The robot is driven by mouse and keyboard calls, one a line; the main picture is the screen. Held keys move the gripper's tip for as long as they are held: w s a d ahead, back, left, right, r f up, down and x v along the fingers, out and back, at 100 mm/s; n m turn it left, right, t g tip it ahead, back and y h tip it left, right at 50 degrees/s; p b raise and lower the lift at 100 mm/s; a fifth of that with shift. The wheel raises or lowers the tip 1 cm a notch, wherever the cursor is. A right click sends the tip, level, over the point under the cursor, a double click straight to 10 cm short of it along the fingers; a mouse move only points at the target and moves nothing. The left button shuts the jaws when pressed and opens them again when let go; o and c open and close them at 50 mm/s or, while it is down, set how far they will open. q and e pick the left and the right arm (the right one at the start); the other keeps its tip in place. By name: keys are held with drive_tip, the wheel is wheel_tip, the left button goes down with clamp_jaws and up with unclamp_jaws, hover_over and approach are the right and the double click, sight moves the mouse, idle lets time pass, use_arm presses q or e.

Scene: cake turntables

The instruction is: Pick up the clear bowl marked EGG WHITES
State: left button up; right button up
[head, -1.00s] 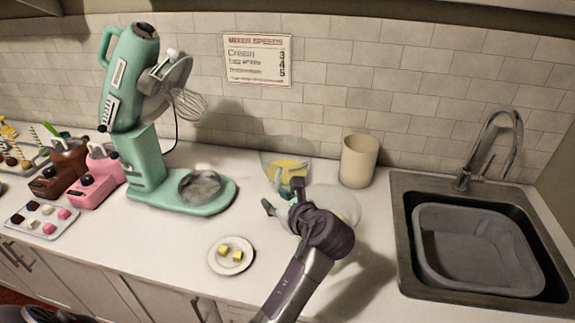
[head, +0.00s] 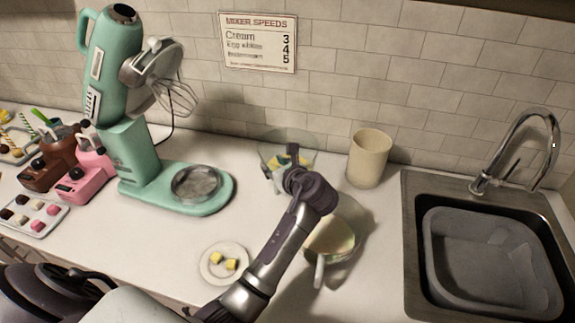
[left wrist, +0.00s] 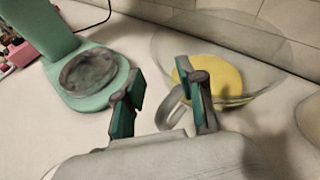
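A clear bowl with yellow contents (head: 299,159) stands near the back wall. It also shows in the left wrist view (left wrist: 228,78), with a grey curved handle (left wrist: 168,107) on its near side. A second clear bowl with pale cream contents (head: 333,238) stands closer, partly hidden by my left arm. I can read no EGG WHITES mark on either bowl. My left gripper (head: 281,168) is at the near left side of the yellow bowl. In the left wrist view its fingers (left wrist: 162,100) are apart, with the handle showing between them; contact cannot be told.
A green stand mixer (head: 128,145) with a steel bowl base stands left. A beige canister (head: 369,160) is right of the yellow bowl. A plate with butter cubes (head: 223,276) lies in front. The sink (head: 410,250) is at right. A wall sign (head: 258,42) lists mixer speeds.

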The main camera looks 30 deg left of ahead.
sight(265, 160)
use_arm(q)
drive_tip(key=p+x, duration=0.2)
drive_tip(key=x, duration=0.3)
drive_tip(key=shift+a, duration=0.5)
drive_tip(key=shift+w+a+f, duration=0.15)
drive_tip(key=shift+a, duration=0.05)
drive_tip(key=shift+w, duration=0.1)
use_arm(e)
drive_tip(key=shift+w+a+r, duration=0.2)
drive_tip(key=shift+w+r, duration=0.8)
use_arm(q)
drive_tip(key=shift+c, duration=0.2)
clamp_jaws()
use_arm(e)
drive_tip(key=shift+s, duration=0.1)
